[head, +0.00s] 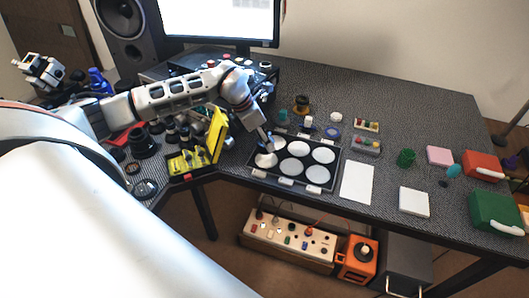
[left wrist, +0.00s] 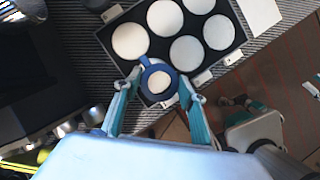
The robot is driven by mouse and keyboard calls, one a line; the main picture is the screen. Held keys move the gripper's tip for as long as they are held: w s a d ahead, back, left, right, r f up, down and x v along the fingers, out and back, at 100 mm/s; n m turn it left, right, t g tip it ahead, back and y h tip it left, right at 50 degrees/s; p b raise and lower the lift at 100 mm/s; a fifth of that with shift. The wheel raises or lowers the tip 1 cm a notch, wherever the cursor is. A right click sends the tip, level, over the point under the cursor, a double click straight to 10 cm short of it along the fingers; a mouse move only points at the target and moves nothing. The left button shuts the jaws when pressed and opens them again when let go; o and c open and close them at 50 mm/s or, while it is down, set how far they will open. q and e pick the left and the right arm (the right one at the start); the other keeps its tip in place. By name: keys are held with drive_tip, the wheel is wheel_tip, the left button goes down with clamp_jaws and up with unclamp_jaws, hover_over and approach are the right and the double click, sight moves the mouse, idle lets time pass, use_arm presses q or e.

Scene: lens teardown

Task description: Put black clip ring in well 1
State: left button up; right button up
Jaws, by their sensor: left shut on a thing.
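My left gripper (head: 267,148) reaches down over the front left well of the black tray (head: 283,181). In the left wrist view its fingers (left wrist: 160,92) are on either side of a ring (left wrist: 149,67) that looks dark blue, not clearly black. The ring has a small tab. A white well floor shows through its middle, so it is over or in that well; I cannot tell its height. The ring is not clear in the head view. The other wells (head: 318,174) look empty and white. A white and teal gripper-like part (left wrist: 250,120), possibly my right gripper, shows at lower right.
A yellow-lidded box (head: 217,134) stands left of the tray, with black lens parts (head: 142,145) beyond it. A blue ring (head: 333,132) and small parts lie behind the tray. White sheets (head: 357,182) lie to its right. The table's front edge is close to the tray.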

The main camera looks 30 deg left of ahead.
use_arm(q)
drive_tip(key=shift+f, duration=3.25)
drive_tip(key=o, duration=0.9)
drive_tip(key=shift+f, duration=0.1)
